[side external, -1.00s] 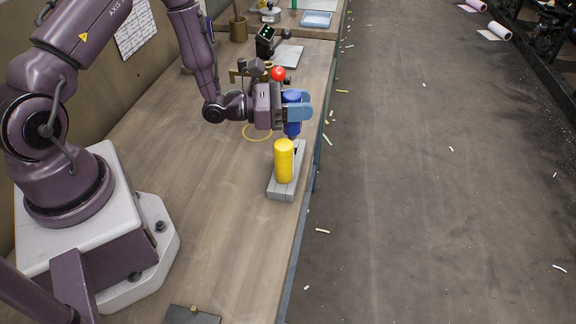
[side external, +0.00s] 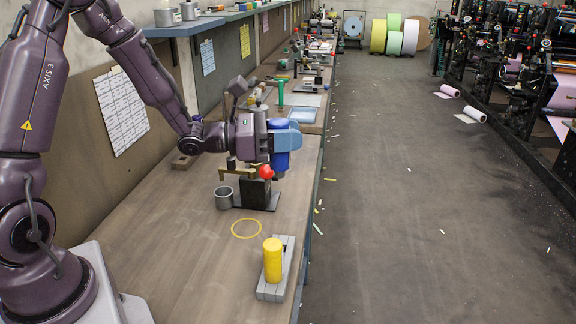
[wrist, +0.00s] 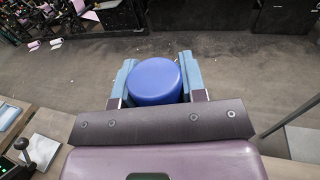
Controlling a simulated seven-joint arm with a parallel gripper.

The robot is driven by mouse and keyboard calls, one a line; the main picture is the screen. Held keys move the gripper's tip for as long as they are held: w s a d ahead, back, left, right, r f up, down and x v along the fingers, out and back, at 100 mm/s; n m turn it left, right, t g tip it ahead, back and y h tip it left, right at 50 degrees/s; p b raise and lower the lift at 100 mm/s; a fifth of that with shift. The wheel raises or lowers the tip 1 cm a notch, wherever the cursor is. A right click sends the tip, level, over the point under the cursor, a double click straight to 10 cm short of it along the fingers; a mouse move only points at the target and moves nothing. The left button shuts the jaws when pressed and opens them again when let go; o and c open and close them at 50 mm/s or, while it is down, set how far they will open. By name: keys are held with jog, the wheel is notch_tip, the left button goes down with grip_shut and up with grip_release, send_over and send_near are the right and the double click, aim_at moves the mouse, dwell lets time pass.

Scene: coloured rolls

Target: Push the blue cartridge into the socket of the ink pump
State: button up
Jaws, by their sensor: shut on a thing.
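My gripper (side external: 284,140) is shut on the blue cartridge (side external: 281,161), which hangs upright above the bench. In the wrist view, the cartridge's round blue top (wrist: 154,80) sits between the two light-blue fingers.
A yellow cartridge (side external: 272,259) stands on a grey holder (side external: 270,291) nearer the camera. A grey cup (side external: 223,197) and a yellow ring (side external: 246,229) are left of it. More bench equipment stands farther back. The bench's right edge drops to the floor.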

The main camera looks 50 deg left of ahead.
notch_tip(320, 180, up, 4)
jog(key=shift+f, duration=0.25)
jog(key=w+a+r+m+g+h, duration=0.3)
jog(key=w+a+h, duration=0.1)
jog(key=w+a, duration=0.4)
jog(key=s+a+f+m+g+h, duration=0.1)
jog(key=a+f+m+g+h, duration=0.25)
jog(key=a, duration=0.95)
jog(key=shift+n+y, duration=0.25)
jog(key=shift+y, duration=0.2)
jog(key=f, duration=0.5)
jog(key=shift+s+a, duration=0.15)
jog(key=shift+s, duration=0.1)
jog(key=shift+f, duration=0.1)
jog(key=shift+f, duration=2.85)
